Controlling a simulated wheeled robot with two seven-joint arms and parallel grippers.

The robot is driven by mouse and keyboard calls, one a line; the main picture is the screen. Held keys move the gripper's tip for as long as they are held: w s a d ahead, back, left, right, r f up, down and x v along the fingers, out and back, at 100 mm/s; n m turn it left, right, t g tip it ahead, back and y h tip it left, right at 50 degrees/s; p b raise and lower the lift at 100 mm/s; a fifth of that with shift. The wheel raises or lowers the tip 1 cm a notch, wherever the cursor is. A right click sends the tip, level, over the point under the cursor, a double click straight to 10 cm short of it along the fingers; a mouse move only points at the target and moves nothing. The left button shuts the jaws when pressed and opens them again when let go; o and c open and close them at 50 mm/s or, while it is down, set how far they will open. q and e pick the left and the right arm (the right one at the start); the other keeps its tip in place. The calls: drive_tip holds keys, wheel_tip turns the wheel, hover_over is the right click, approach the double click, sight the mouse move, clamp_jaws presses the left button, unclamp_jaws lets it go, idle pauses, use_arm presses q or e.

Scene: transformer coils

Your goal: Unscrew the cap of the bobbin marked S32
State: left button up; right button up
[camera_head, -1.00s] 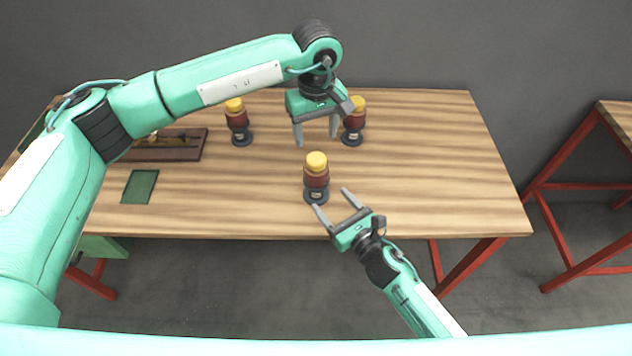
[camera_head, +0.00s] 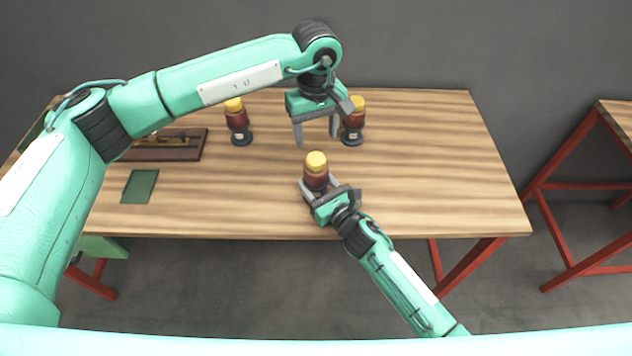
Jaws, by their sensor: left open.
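Three bobbins with yellow caps and dark red windings stand upright on dark bases: a front one (camera_head: 316,176), a back-left one (camera_head: 238,122) and a back-right one (camera_head: 354,124). Their markings are too small to read, so I cannot tell which is S32. My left gripper (camera_head: 316,141) points down, open and empty, behind the front bobbin's yellow cap (camera_head: 316,161) and just left of the back-right bobbin. My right gripper (camera_head: 318,182) reaches in from the front with its open fingers on either side of the front bobbin's lower part. The gripper hides most of that bobbin's base.
The wooden table (camera_head: 440,160) is clear on its right side. A brown tray (camera_head: 185,146) with small items lies at the left, partly behind my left arm. A dark green pad (camera_head: 139,187) lies before it. Another red-legged table (camera_head: 618,118) stands at the right.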

sight(316, 158)
clamp_jaws()
use_arm(q)
drive_tip(key=m, duration=1.3)
drive_tip(key=shift+m, duration=0.3)
drive_tip(key=shift+f, duration=4)
